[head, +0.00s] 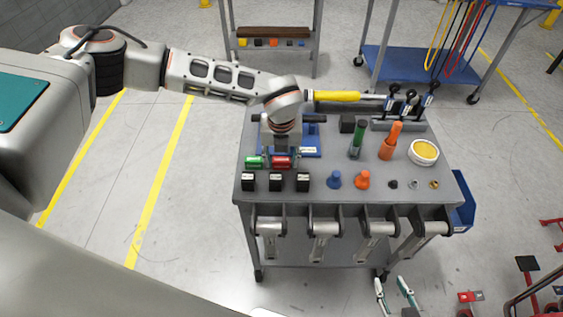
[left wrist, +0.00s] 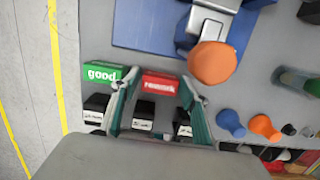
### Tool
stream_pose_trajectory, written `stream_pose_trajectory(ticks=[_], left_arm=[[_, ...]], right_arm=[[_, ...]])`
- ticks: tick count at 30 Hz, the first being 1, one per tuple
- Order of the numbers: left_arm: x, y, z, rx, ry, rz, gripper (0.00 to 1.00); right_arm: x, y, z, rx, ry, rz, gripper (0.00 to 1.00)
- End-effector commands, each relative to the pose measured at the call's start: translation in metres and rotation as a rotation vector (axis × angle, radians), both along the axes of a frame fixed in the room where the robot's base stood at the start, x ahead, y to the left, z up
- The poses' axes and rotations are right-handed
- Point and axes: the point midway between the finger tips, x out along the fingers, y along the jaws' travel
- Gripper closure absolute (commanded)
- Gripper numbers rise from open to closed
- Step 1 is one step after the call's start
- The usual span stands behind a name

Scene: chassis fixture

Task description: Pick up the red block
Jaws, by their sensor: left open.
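The red block (head: 282,162), labelled "rework", sits on the grey cart top, right of the green block (head: 254,162) labelled "good". In the left wrist view the red block (left wrist: 160,84) shows between the tips of my left gripper (left wrist: 158,80), with the green block (left wrist: 102,74) outside the left finger. My left gripper (head: 283,153) is open and just over the red block in the head view; I cannot tell whether the fingers touch it. My right gripper (head: 394,292) is open and empty, low in front of the cart.
Black labelled blocks (head: 275,182) stand in a row at the cart's front edge (head: 350,201). A blue fixture (head: 308,151) lies behind the red block. Blue (head: 334,180) and orange (head: 362,180) knobs, a green-topped tool (head: 357,140) and an orange bottle (head: 390,143) stand to the right.

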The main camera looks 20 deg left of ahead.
Motion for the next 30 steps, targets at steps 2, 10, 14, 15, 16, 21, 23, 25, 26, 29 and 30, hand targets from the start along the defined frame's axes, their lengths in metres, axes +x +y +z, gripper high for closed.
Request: stream_pose_trajectory(ticks=[2, 10, 14, 15, 16, 21, 23, 25, 26, 29, 30], left_arm=[[0.000, 0.000, -0.001, 0.000, 0.000, 0.000, 0.56], [0.000, 0.000, -0.001, -0.001, 0.000, 0.000, 0.79], [0.000, 0.000, -0.001, -0.001, 0.000, 0.000, 0.79], [0.000, 0.000, -0.001, -0.001, 0.000, 0.000, 0.79], [0.000, 0.000, -0.001, -0.001, 0.000, 0.000, 0.79], [0.001, 0.000, 0.001, -0.001, -0.001, 0.000, 0.79], [0.001, 0.000, 0.004, -0.002, -0.002, 0.000, 0.79], [0.001, 0.000, 0.009, -0.001, -0.003, 0.001, 0.79], [0.001, 0.000, 0.012, -0.001, -0.003, 0.001, 0.79], [0.002, 0.000, 0.026, -0.002, -0.004, 0.001, 0.79], [0.001, 0.000, 0.032, -0.002, -0.004, 0.001, 0.79]], right_arm=[[0.000, 0.000, 0.000, 0.000, 0.000, 0.000, 0.67], [0.000, 0.000, -0.001, -0.001, 0.002, 0.000, 0.67], [0.000, 0.000, -0.001, -0.001, 0.002, 0.000, 0.67], [0.000, 0.000, -0.001, -0.001, 0.002, 0.000, 0.67], [0.000, 0.000, -0.001, -0.001, 0.002, 0.000, 0.67], [0.000, 0.000, -0.001, -0.001, 0.002, 0.000, 0.67], [-0.001, 0.000, -0.001, -0.001, 0.002, 0.000, 0.67], [-0.001, 0.000, -0.001, -0.001, 0.002, 0.000, 0.67], [0.000, 0.000, -0.001, -0.001, 0.002, 0.000, 0.67], [-0.001, 0.000, -0.002, 0.000, 0.002, -0.001, 0.67], [-0.001, 0.000, -0.002, 0.000, 0.002, -0.001, 0.67]])
